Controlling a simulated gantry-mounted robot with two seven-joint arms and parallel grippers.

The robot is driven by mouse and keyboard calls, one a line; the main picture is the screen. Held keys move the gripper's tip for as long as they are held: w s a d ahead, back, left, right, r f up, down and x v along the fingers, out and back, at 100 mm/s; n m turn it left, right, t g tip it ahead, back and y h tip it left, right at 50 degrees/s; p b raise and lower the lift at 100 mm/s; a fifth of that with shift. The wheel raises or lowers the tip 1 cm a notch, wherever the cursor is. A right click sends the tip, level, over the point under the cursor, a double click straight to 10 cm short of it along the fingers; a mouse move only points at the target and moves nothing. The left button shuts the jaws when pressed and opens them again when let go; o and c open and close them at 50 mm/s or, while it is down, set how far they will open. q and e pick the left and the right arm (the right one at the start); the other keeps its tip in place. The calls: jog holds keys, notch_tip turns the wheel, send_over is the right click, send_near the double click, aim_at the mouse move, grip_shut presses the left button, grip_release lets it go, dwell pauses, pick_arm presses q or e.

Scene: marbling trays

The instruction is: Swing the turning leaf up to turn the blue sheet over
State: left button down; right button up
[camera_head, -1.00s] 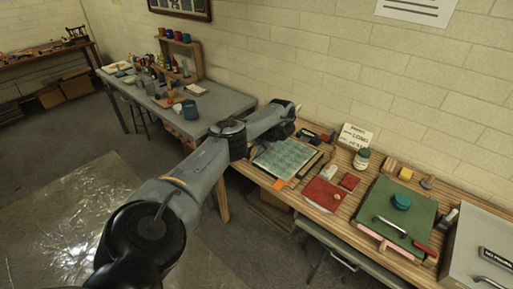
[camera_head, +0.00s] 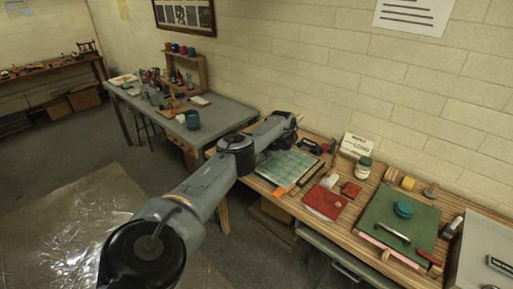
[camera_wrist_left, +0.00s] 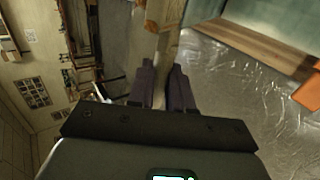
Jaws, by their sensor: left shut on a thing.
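The blue-green sheet (camera_head: 288,164) lies flat on the wooden bench (camera_head: 339,228) in the head view, with a dark strip along its right side and an orange piece (camera_head: 279,191) at its near corner. I cannot make out the turning leaf apart from these. My left arm reaches across the sheet's left side to the back, and its fingers cannot be made out there. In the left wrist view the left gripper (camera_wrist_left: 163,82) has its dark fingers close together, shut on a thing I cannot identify. My right gripper is not in view.
Right of the sheet lie red pieces (camera_head: 324,202), a lidded jar (camera_head: 363,167), and a green board (camera_head: 384,218) with a teal pot (camera_head: 403,209). A grey table (camera_head: 210,116) with bottles stands at left. Several small tools lie behind the sheet near the wall.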

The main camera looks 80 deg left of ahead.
pick_arm(q)
jog(key=c, duration=1.3)
grip_release()
jog(key=shift+w+d+f, duration=0.25)
jog(key=shift+d+f, duration=0.05)
jog(key=shift+d, duration=0.05)
jog(key=shift+o, duration=1.2)
jog(key=shift+d+f, duration=0.15)
jog(key=shift+d, duration=0.05)
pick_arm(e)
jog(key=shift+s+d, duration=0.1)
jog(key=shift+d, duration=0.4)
pick_arm(q)
jog(key=shift+p+v, duration=4.2)
jog(key=shift+v, duration=1.2)
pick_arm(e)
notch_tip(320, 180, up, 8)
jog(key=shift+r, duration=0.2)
